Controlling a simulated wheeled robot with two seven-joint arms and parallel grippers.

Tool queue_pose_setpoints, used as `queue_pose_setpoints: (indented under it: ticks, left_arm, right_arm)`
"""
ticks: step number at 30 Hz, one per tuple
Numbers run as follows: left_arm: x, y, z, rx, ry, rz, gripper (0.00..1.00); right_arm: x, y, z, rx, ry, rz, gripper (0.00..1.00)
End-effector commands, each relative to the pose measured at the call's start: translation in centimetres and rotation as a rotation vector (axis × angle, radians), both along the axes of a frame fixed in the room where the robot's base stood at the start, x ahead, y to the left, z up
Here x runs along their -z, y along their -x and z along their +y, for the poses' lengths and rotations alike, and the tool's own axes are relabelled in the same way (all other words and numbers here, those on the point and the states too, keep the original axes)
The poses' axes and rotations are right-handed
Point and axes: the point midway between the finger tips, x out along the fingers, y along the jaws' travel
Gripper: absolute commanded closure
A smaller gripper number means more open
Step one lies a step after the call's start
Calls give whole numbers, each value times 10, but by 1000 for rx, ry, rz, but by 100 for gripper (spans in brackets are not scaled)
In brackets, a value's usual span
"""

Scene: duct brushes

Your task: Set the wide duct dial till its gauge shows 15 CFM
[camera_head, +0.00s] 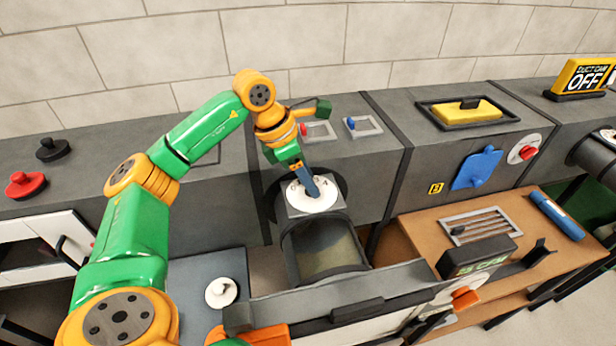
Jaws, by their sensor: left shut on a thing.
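A round white dial (322,203) with dark marks sits on top of a grey box above a wide, open-looking duct (325,250). My left gripper (313,190) reaches down onto the dial from behind and is shut on its knob. The fingers hide most of the knob and part of the dial's marks, so its setting cannot be read. A dark display (484,262) with green characters stands on the brown bench at the right; its figure is too small and slanted to read surely. My right gripper cannot be made out.
Red and blue sliders (318,131) are behind the dial. A yellow block (466,111) sits in a black frame at the back. A sign (582,78) reads OFF. A blue cylinder (557,216) lies on the bench. A white round knob (221,292) is at lower left.

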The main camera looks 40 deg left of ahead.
Motion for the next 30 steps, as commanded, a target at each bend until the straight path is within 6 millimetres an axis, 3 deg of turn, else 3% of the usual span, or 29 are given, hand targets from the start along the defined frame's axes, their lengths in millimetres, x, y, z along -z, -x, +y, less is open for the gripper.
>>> queue_pose_setpoints:
  ticks: [2, 3, 6, 15, 24, 30]
  left_arm:
    - [0, 0, 0, 0, 0, 0, 100]
    - [0, 0, 0, 0, -1, 1, 40]
    - [0, 0, 0, 0, 0, 0, 18]
    - [-3, 1, 1, 1, 0, 0, 18]
    - [-57, 17, 15, 1, 0, -2, 18]
    - [-66, 21, 18, 1, 0, 0, 18]
  right_arm:
    - [0, 0, 0, 0, 0, 0, 100]
    - [0, 0, 0, 0, 0, 0, 100]
    - [0, 0, 0, 0, 0, 0, 100]
    - [0, 0, 0, 0, 0, 0, 100]
    - [0, 0, 0, 0, 0, 0, 100]
    - [0, 0, 0, 0, -1, 0, 100]
